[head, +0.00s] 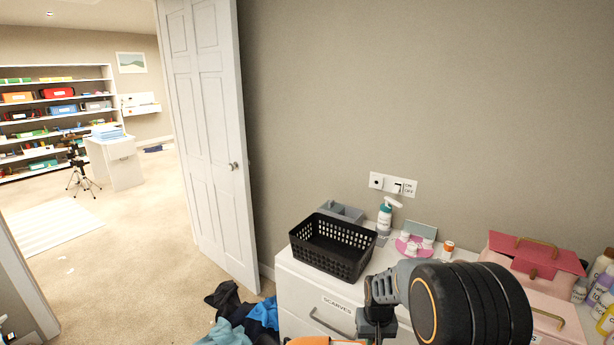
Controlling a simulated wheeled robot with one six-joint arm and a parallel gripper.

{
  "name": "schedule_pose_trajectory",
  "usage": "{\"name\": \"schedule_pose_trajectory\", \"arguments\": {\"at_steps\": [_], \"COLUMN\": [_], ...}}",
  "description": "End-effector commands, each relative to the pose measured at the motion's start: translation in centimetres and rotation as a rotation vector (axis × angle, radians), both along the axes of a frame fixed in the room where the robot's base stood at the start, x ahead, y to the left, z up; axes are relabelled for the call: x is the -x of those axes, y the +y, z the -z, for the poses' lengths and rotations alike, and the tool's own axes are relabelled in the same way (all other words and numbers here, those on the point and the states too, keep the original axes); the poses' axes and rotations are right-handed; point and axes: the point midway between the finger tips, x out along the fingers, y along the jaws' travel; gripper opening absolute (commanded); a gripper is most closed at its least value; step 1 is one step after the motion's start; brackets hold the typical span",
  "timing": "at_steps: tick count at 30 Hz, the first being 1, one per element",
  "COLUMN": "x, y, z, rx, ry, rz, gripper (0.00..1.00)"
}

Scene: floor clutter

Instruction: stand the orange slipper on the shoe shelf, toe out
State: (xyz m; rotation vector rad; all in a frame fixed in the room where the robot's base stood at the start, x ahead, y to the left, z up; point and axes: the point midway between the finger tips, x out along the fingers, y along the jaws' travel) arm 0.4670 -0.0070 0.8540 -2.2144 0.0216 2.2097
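My arm reaches in from the lower right in the head view, in front of the white drawer unit. The dark end of my gripper (376,326) points down at the bottom edge, and its fingertips are not visible. An orange, pale-edged strip (325,342) shows just left of it at the bottom edge. It may be part of the orange slipper, but too little shows to tell, or to tell whether my gripper holds it. I see nothing that is clearly a shoe shelf.
A white drawer unit labelled SCARVES (300,295) carries a black basket (332,245), a soap pump and a pink box (530,262). Dark and blue clothes (245,315) lie on the floor beside it. An open white door (210,140) leads to a room with shelves (60,112), a tripod and open floor.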

Motion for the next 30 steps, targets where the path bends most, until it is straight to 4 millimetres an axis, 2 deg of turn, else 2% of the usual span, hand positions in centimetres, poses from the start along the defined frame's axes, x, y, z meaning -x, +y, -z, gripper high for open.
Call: {"name": "schedule_pose_trajectory", "arguments": {"at_steps": [6,9,12,30], "x": [1.2,1.7,2.0,2.1], "y": [0.9,0.9,0.9,1.0], "z": [5.5,7.5,8.6,8.8], "rx": [0.000,0.000,0.000,0.000], "ry": [0.009,0.007,0.004,0.001], "rz": [-0.021,-0.021,-0.020,-0.022], "gripper": [0.00,0.00,0.00,0.00]}}
